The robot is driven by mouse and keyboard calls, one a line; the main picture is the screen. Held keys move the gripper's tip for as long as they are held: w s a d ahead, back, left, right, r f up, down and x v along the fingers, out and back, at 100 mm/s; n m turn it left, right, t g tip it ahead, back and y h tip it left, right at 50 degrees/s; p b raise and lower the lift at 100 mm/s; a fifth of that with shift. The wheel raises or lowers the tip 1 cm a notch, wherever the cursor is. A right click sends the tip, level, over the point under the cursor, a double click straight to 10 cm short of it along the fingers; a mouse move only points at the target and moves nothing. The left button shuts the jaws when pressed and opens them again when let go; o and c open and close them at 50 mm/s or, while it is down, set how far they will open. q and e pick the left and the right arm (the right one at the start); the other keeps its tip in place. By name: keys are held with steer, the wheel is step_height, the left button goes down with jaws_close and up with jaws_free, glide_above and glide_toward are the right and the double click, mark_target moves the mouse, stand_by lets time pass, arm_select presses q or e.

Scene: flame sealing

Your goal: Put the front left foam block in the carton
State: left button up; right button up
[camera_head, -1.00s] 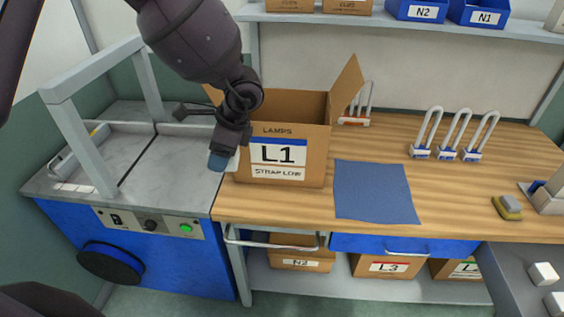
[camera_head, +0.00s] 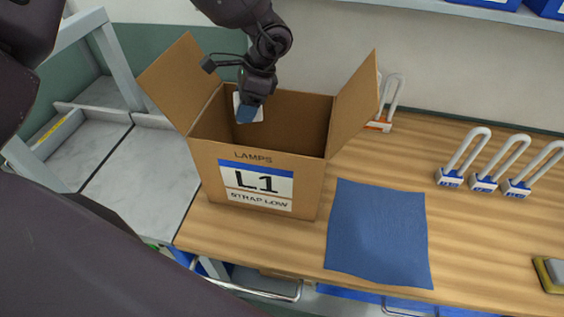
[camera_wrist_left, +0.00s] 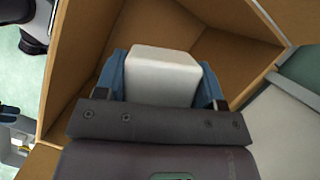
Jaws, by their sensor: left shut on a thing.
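The carton (camera_head: 204,168), labelled L1 LAMPS, stands open on the bench with flaps spread at left and right. My left gripper (camera_head: 249,113) is over the carton's open top, toward its back left. It is shut on a white foam block (camera_wrist_left: 165,75), which shows between its blue fingertips in the left wrist view. In the head view only a pale edge of the block shows behind the fingers. In the left wrist view the carton's brown walls (camera_wrist_left: 95,50) surround the block. I cannot tell how deep the block is. My right gripper is not in view.
A blue mat (camera_head: 378,235) lies right of the carton. Several white-looped locks (camera_head: 467,160) stand farther right, and one with an orange base (camera_head: 380,125) is behind the right flap. A grey-topped machine (camera_head: 120,185) adjoins at left. Bench wood between mat and locks is clear.

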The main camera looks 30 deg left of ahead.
arm_select(q)
steer(key=f, duration=0.2)
steer(key=w+f, duration=0.1)
steer(key=f, duration=0.1)
steer(key=shift+b, duration=0.3)
steer(key=f, duration=0.5)
steer(key=f+p, duration=0.1)
steer(key=f, duration=0.4)
steer(key=f+p, duration=0.1)
steer(key=f, duration=0.3)
steer(key=shift+s+f, duration=0.3)
steer(key=shift+f, duration=1.05)
steer(key=shift+f+p, duration=0.4)
steer(key=shift+f, duration=1.2)
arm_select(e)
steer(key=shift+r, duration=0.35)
arm_select(q)
steer(key=o, duration=0.9)
